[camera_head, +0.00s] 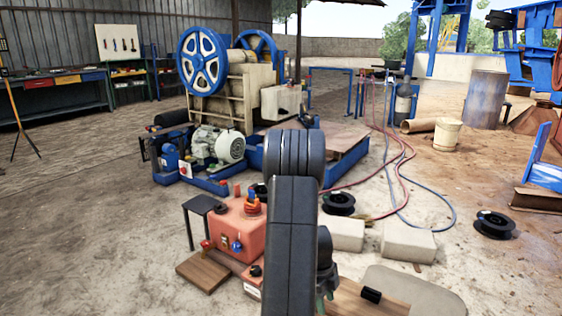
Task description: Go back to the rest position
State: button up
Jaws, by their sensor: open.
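My arm rises through the lower middle of the picture, with its dark elbow at the top. My gripper (327,288) shows only in part at the right side of the arm, low in the picture and pointing down. It is open, and I see nothing held in it. The arm hides the rest of it. An orange-red control box (238,228) with several knobs stands to the left of the arm. The jaw crusher (228,90) with blue flywheels stands behind, left of the middle.
A grey motor (218,146) sits on the crusher's blue base. Two pale blocks (408,241) and black spools (493,224) lie on the right. Red and blue hoses (405,150) cross the floor. A small dark stool (203,207) stands left of the control box.

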aim_at(327, 314)
jog(key=f, duration=0.2)
jog(key=f+b, duration=0.1)
jog(key=f, duration=0.1)
jog(key=d+f+b, duration=0.1)
jog(key=f, duration=0.1)
jog(key=shift+s, duration=0.35)
jog(key=r+p, duration=0.2)
jog(key=r, duration=0.4)
jog(key=r+p, duration=0.3)
jog(key=r, duration=0.3)
jog(key=shift+w+a+r, duration=0.1)
jog(key=shift+a, duration=0.1)
jog(key=w+a+r+n+p, duration=0.1)
jog(key=a+r+n+p, duration=0.3)
jog(key=r+n+p, duration=0.4)
jog(key=w+a+r+n+t+y+p, duration=0.1)
jog(key=a+r+n+p, duration=0.4)
jog(key=r+n+p, duration=0.3)
jog(key=w+a+r+n+t+p, duration=0.1)
jog(key=a+r+n+p, duration=0.3)
jog(key=r+n+p, duration=0.4)
jog(key=shift+w+a+r+n+y+p, duration=0.35)
jog(key=shift+w+r+p, duration=0.25)
jog(key=shift+r+p, duration=2.9)
jog(key=shift+r, duration=0.1)
